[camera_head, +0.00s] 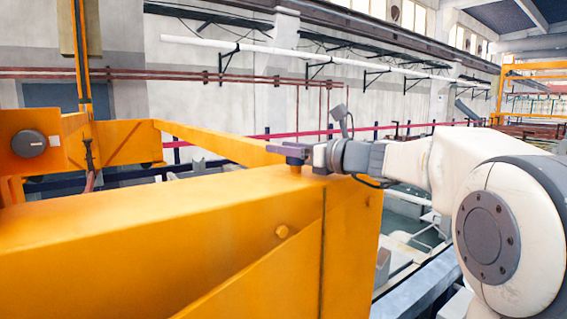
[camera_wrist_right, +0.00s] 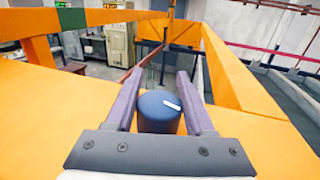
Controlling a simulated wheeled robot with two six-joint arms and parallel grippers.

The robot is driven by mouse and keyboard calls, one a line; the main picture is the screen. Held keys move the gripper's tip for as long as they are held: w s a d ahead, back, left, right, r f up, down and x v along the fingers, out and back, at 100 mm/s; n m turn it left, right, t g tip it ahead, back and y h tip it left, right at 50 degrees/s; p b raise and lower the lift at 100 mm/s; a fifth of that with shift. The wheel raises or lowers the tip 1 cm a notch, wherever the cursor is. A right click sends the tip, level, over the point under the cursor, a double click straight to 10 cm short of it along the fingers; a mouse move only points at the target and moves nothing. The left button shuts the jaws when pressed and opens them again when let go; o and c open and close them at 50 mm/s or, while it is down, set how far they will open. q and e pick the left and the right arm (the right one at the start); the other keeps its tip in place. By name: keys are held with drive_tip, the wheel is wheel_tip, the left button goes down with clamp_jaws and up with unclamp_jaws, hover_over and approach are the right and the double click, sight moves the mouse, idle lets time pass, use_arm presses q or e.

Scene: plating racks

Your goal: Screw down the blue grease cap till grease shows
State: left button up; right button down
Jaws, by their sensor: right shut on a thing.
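The blue grease cap (camera_wrist_right: 160,111) is a short dark blue cylinder with a white mark on its top. It stands on the orange beam in the right wrist view. My right gripper (camera_wrist_right: 158,98) is shut on it, with one purple-grey finger on each side. In the head view my right gripper (camera_head: 289,152) is low over the top of the orange beam (camera_head: 150,215), and I cannot make out the cap there. No grease shows in either view. The cap's lower part is hidden behind the gripper's body. My left gripper is not in view.
Orange beams form a frame around an open gap, with a long rail (camera_head: 215,142) behind the right gripper. Grey tanks and walkways (camera_head: 420,285) lie lower at the right.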

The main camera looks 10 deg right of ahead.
drive_tip(key=m+t+h+b, duration=0.1)
drive_tip(key=m+h+b, duration=0.1)
drive_tip(key=h, duration=0.1)
drive_tip(key=m+t+h+b, duration=0.1)
drive_tip(key=h, duration=0.1)
drive_tip(key=shift+w+d+f+m+t, duration=0.1)
drive_tip(key=shift+d+f+m+t, duration=0.05)
drive_tip(key=shift+d+m+t, duration=0.15)
drive_tip(key=shift+w+d+m+t+h+b, duration=0.15)
drive_tip(key=shift+m+h+b, duration=0.15)
drive_tip(key=shift+m+h, duration=0.35)
drive_tip(key=shift+s+d+m+t+h+b, duration=0.1)
drive_tip(key=shift+d+m+t+h+b, duration=0.2)
drive_tip(key=shift+h, duration=0.6)
drive_tip(key=shift+w+m+t+h+b, duration=0.1)
drive_tip(key=shift+m+h+b, duration=0.25)
drive_tip(key=shift+m+h, duration=0.3)
drive_tip(key=shift+h, duration=0.5)
drive_tip(key=shift+d+r+m+h+b, duration=0.2)
drive_tip(key=shift+m+h+b, duration=0.1)
drive_tip(key=shift+m+h, duration=0.2)
